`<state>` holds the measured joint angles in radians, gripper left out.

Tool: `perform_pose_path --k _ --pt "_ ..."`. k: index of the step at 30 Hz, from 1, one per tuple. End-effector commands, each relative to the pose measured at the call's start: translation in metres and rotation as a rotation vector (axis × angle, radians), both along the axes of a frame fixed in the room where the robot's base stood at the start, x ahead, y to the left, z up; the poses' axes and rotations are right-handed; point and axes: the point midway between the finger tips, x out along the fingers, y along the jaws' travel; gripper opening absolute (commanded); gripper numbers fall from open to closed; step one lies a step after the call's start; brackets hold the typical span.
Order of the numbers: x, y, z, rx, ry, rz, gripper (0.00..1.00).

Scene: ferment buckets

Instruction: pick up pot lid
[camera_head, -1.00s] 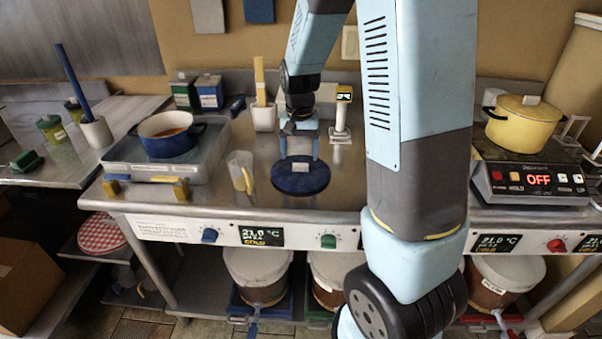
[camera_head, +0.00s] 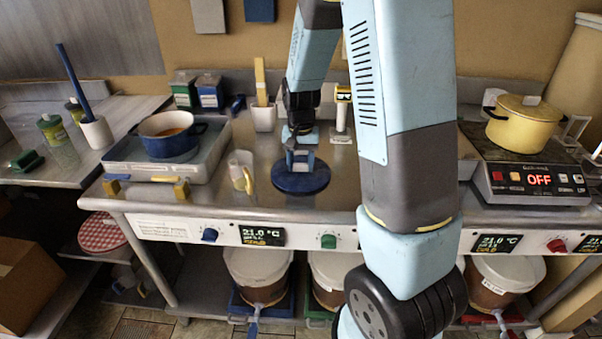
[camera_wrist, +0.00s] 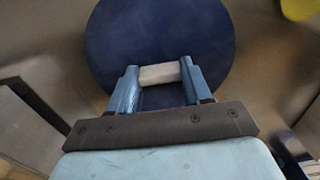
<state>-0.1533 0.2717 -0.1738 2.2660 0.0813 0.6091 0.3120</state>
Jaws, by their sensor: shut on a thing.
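The pot lid (camera_head: 301,181) is a dark blue disc lying on the steel worktop, or just above it; I cannot tell which. Its pale block-shaped knob shows in the wrist view (camera_wrist: 160,73), in the middle of the dark blue lid (camera_wrist: 160,28). My gripper (camera_head: 301,160) is over the lid's middle, with its fingers pointing down. In the wrist view the two blue fingers are shut on the knob, one at each end. The blue pot (camera_head: 170,135) stands open on a grey unit to the left, with orange-brown contents.
A clear cup (camera_head: 240,170) with a yellow item stands just left of the lid. A white holder (camera_head: 263,118) and a small stand (camera_head: 341,120) are behind. A yellow lidded pot (camera_head: 523,124) sits on a hotplate at right.

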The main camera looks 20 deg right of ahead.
Motion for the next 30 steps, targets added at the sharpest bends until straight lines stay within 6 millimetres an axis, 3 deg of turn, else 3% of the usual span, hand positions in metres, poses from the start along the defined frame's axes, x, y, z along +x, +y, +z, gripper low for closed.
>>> perform_pose_path --k 8,17,24,30 --pt "0.0 0.0 0.0 0.0 0.0 0.0 0.16" --pt "0.0 0.0 0.003 0.001 -0.001 0.0 0.15" --pt "0.001 0.0 0.033 0.0 -0.004 0.001 0.15" --pt "-0.024 0.006 0.061 0.001 -0.005 0.002 0.15"
